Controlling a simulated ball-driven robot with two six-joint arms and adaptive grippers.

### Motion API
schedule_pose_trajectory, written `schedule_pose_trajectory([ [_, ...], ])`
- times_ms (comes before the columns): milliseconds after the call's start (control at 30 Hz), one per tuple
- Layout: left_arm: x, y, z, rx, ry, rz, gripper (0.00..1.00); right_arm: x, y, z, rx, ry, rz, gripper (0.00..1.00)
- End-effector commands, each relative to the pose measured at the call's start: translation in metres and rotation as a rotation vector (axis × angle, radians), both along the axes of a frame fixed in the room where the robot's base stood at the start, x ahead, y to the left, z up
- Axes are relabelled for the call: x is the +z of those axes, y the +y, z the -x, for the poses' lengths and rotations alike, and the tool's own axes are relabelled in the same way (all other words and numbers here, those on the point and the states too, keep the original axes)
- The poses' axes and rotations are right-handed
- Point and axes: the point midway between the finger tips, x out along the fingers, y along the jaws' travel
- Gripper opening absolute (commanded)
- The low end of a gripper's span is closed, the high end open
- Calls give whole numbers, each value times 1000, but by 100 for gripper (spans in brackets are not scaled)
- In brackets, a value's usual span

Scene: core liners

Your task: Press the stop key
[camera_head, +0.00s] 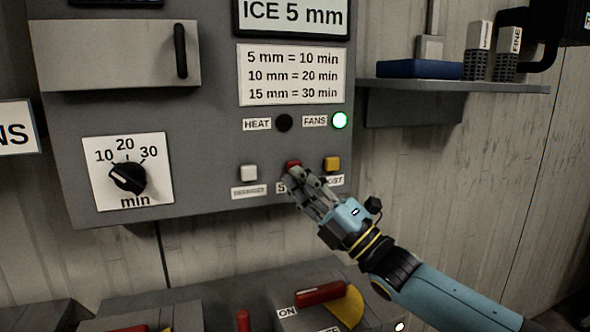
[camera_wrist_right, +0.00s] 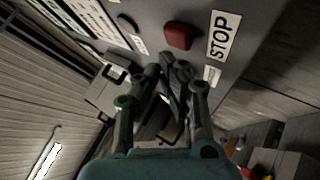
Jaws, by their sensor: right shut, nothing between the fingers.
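In the head view only the top of the red key (camera_head: 293,163) shows, above my right fingers. In the right wrist view the red key (camera_wrist_right: 179,36) is clear, beside its STOP label (camera_wrist_right: 223,35). My right gripper (camera_head: 297,178) is shut and empty, its fingertips just in front of the key and its label. In the wrist view the fingertips (camera_wrist_right: 172,62) lie just below the key. I cannot tell whether they touch it. My left gripper is not in view.
A white key (camera_head: 249,173) is left of the red key and a yellow key (camera_head: 332,163) right of it. A dial (camera_head: 127,177) is at left. A box with a red lever (camera_head: 320,293) is below.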

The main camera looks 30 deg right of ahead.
Motion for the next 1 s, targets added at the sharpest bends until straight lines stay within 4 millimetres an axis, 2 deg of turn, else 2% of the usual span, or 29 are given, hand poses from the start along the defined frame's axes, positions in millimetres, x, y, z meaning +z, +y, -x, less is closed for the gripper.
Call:
schedule_pose_trajectory([
  [1000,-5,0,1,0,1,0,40,0,-2,-8,0,0,0,0],
])
